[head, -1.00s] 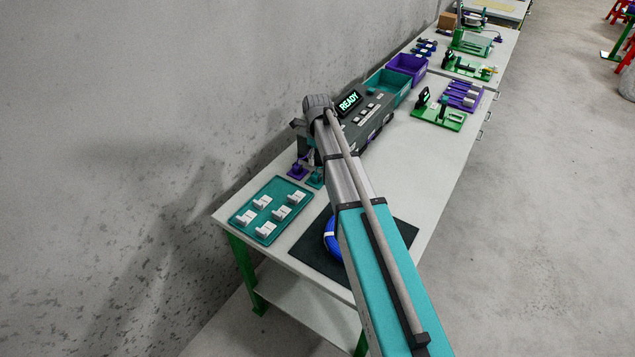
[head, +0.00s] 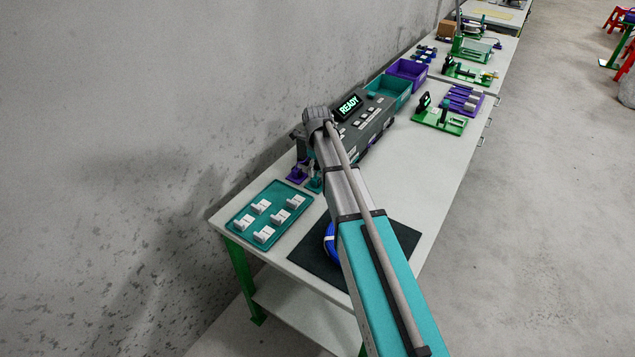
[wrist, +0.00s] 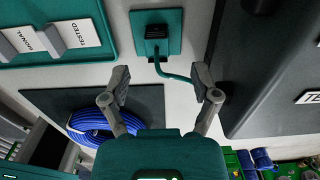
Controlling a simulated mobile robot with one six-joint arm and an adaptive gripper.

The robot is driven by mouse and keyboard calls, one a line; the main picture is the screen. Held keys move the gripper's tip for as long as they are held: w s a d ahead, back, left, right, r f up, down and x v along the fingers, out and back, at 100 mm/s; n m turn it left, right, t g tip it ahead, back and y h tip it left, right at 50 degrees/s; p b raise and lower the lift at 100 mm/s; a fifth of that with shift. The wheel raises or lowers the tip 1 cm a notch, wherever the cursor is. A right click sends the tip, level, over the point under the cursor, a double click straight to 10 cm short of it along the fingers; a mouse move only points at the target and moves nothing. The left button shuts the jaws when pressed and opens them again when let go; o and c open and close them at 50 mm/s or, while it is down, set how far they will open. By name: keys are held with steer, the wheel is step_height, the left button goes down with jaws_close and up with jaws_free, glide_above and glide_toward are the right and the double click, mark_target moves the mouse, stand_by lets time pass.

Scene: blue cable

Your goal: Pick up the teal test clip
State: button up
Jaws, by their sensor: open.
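The teal test clip (wrist: 157,33) shows in the wrist view at top centre as a dark block on a square teal base, with a teal lead curving down from it. In the head view a small teal piece (head: 314,183) stands on the bench between the tray and the console, partly behind my arm. My gripper (wrist: 161,84) is open and empty in the wrist view. Its two grey fingers lie below the base in the picture, with the end of the teal lead showing near the right finger. I cannot tell the height between them. The head view hides the fingertips.
A purple holder (head: 297,173) stands beside the teal one. The dark console (head: 362,122) reads READY and is close on the right in the wrist view. A teal tray (head: 240,228) holds several white labelled pieces. A blue cable coil (wrist: 92,124) lies on a black mat (head: 312,262).

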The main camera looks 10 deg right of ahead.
mark_target(316, 178)
steer(key=shift+a+f+b, duration=0.2)
steer(key=shift+f+b, duration=2.35)
steer(key=shift+f, duration=0.1)
steer(key=shift+c, duration=0.3)
steer(key=c, duration=0.8)
